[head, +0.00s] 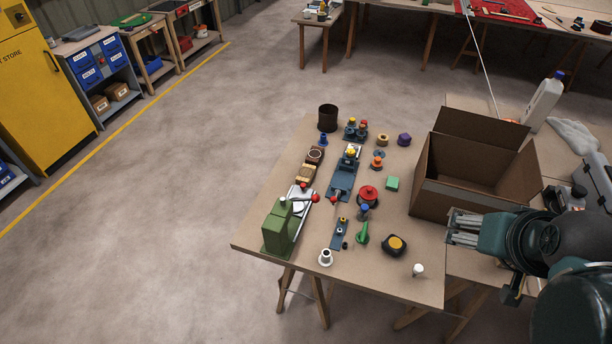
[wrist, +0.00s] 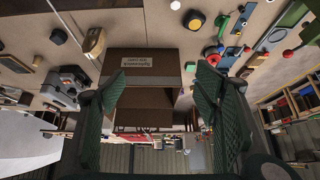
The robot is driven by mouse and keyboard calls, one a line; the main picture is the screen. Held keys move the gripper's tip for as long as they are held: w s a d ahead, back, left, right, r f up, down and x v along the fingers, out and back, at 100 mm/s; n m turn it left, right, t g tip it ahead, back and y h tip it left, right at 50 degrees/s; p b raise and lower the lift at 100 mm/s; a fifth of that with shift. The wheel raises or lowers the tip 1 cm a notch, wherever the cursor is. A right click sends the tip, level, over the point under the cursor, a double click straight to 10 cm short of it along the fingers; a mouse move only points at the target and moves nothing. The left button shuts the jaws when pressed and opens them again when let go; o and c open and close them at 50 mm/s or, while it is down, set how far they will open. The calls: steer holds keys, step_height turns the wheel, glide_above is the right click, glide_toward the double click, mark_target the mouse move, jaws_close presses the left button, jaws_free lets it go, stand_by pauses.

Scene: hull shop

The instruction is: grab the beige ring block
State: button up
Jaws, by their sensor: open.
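A small beige ring block (head: 382,139) with a dark hole in its top sits on the far part of the brown table (head: 405,268), beside a purple block. I cannot pick it out surely in the wrist view. My gripper (head: 463,227) is at the right of the head view, above the table's right part and in front of the open cardboard box. It is well apart from the ring block, which lies farther back and to the left. In the wrist view my gripper (wrist: 160,92) has its two green-padded fingers spread wide, with nothing held between them.
A purple block (head: 404,139), an orange-topped piece (head: 377,162) and a dark cup (head: 328,118) are near the ring block. A green block (head: 392,183) and a black-yellow block (head: 395,244) lie nearer.

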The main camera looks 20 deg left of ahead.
steer(key=w+a+r+m+g, duration=0.1)
steer(key=w+a+r+m, duration=0.1)
steer(key=w+a, duration=0.35)
steer(key=w+a+r+m+g, duration=0.1)
steer(key=w+a+m, duration=0.2)
steer(key=w, duration=0.5)
steer(key=m+g, duration=0.5)
steer(key=m, duration=0.8)
glide_above(306, 172)
steer(key=f, duration=2.6)
steer(key=shift+s+d, duration=0.15)
steer(key=shift+d, duration=0.1)
steer(key=shift+a+f, duration=0.3)
steer(key=shift+f, duration=0.05)
steer(key=shift+f, duration=0.15)
steer(key=shift+f, duration=1.15)
